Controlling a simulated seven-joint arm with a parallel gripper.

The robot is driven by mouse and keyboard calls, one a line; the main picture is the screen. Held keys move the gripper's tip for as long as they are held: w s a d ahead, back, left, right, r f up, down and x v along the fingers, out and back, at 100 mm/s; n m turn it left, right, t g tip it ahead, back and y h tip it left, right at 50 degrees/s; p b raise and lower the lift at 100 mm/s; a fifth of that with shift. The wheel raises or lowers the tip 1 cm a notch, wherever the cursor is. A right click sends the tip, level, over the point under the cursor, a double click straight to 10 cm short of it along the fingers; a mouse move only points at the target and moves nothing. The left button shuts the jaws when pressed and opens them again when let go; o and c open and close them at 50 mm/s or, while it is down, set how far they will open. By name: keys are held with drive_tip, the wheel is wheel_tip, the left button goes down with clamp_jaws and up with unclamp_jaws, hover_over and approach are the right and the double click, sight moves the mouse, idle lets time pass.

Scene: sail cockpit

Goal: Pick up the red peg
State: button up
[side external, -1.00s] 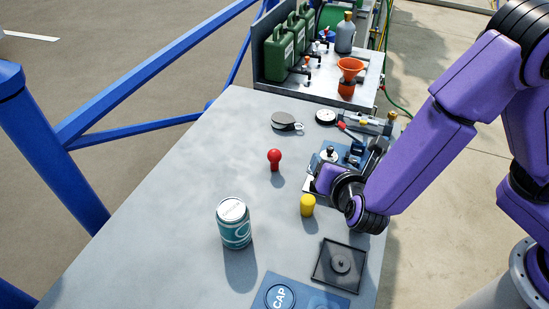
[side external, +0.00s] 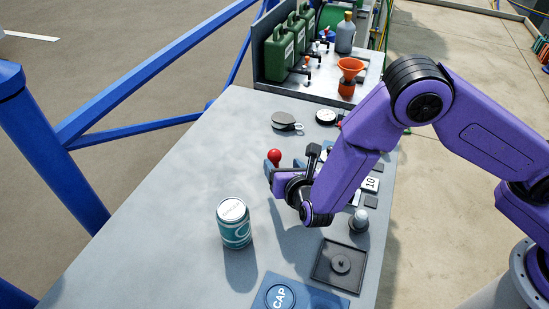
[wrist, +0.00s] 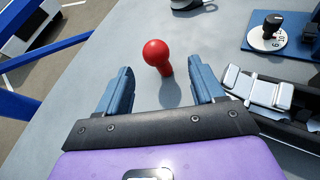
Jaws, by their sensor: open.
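The red peg (side external: 274,157) stands upright on the grey table, with a round head on a narrower stem. In the wrist view the red peg (wrist: 157,54) is just beyond the fingertips, in line with the gap between them. My gripper (side external: 290,161) is open and empty, low beside the peg. In the wrist view my gripper (wrist: 159,82) shows its two blue fingers spread apart. The peg's lower stem is hidden behind my gripper in the side view.
A teal can (side external: 234,226) stands in front of my gripper. A black square tray (side external: 324,273) and a blue CAP mat (side external: 302,298) lie at the front. A dark round item (side external: 286,121) lies behind the peg. A blue dial plate (wrist: 272,38) is at right. The left tabletop is clear.

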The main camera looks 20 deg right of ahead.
sight(276, 159)
drive_tip(key=shift+x, duration=3.4)
drive_tip(key=shift+w+a+r, duration=0.1)
drive_tip(key=shift+a+r, duration=0.05)
drive_tip(key=c, duration=1.1)
